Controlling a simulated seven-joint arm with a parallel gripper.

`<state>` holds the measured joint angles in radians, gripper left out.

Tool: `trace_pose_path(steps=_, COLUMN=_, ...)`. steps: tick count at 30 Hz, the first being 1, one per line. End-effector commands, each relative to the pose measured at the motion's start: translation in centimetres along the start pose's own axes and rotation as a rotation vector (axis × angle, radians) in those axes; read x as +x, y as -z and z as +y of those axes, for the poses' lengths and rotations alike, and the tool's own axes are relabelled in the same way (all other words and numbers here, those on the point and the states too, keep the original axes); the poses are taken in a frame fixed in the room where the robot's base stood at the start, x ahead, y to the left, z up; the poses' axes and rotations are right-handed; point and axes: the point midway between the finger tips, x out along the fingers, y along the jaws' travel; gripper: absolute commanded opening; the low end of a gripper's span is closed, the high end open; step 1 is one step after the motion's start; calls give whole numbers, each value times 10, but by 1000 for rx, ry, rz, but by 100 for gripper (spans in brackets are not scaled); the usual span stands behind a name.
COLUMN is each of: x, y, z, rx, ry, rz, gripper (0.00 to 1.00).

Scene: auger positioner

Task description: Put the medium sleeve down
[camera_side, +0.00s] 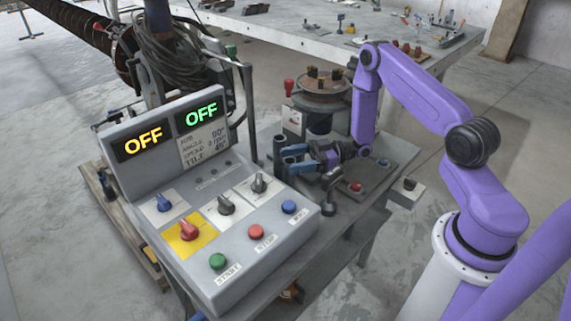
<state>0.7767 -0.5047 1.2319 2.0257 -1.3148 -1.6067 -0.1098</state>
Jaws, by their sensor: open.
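My gripper (288,157) is at the near bench, just behind the right top edge of the control console. Its two blue-grey fingers point left and stand apart, with nothing clearly visible between them. I cannot make out which thing is the medium sleeve. Several small dark and brass-coloured upright pieces stand on a round brown turntable (322,91) behind my gripper. They are too small to tell apart by size. A dark upright piece (329,193) stands just in front of my gripper, and I cannot tell whether they touch.
The grey control console (240,233) with knobs and buttons fills the front left; both displays read OFF. A red knob (289,87) is left of the turntable. A long bench (300,38) with small tools is behind.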

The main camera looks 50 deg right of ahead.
Motion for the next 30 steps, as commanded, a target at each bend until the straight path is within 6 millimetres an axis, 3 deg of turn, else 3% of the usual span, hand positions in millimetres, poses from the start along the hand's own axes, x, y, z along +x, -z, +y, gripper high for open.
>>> trace_pose_path(steps=3, x=3, y=21, z=-1, rx=-6, ry=7, rz=2, gripper=68)
trace_pose_path(steps=12, x=4, y=55, z=-1, rx=-4, ry=7, rz=1, gripper=68)
trace_pose_path(steps=23, x=8, y=63, z=-2, rx=-12, ry=9, rz=-20, gripper=68)
trace_pose_path(steps=30, x=49, y=59, z=-12, rx=-133, ry=10, rz=-290, gripper=68)
